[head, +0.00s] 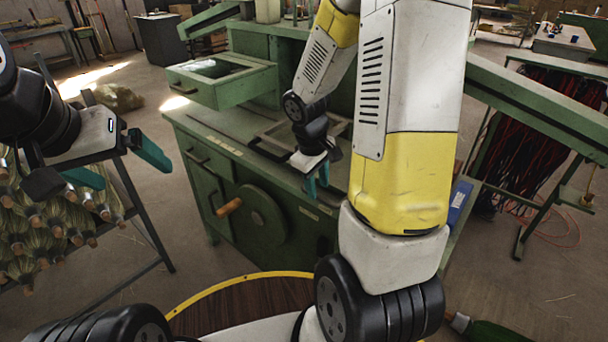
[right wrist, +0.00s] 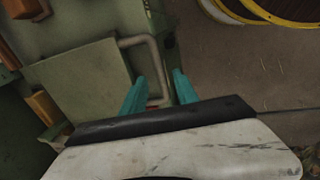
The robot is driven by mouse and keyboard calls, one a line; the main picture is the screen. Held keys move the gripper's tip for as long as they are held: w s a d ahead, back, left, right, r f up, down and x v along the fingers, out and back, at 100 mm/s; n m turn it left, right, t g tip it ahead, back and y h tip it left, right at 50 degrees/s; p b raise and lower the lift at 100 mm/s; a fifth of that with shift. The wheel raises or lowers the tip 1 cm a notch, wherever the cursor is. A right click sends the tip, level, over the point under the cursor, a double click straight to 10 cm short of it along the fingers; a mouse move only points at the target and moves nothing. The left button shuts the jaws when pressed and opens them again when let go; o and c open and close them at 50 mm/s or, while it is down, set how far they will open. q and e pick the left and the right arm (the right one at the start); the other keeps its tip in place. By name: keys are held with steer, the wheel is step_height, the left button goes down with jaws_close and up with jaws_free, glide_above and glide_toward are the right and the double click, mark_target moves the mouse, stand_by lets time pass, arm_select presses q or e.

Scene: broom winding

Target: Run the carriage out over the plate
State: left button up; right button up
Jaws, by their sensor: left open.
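My right gripper (head: 317,180) reaches down at the front edge of the green bench (head: 226,148). In the right wrist view its two teal fingers (right wrist: 160,88) stand apart, either side of a bent grey handle (right wrist: 153,58); contact is not clear. The handle runs along a flat green panel (right wrist: 80,82). A shallow metal frame (head: 272,136) lies on the bench top, partly behind my right arm. I cannot tell which part is the carriage or the plate. My left gripper (head: 120,168) is open and empty at the left, away from the bench.
A green drawer-like tray (head: 222,82) juts out above the bench top. A wheel with a wooden knob (head: 230,207) is on the bench front. A rack of broom heads (head: 50,235) stands at the left below my left gripper. Red cords (head: 530,140) hang at the right.

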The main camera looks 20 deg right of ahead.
steer(key=r, duration=0.5)
steer(key=shift+s+a, duration=0.25)
steer(key=shift+a, duration=0.15)
steer(key=s+a+r+m+t+y, duration=0.2)
steer(key=s+a+r+m, duration=0.1)
steer(key=s+r, duration=0.3)
steer(key=s+a+r+m+t+y, duration=0.2)
steer(key=s+r, duration=0.4)
steer(key=r, duration=0.4)
steer(key=shift+s+a+r+m+t, duration=0.4)
steer(key=shift+a+m+t, duration=0.1)
steer(key=shift+a, duration=0.35)
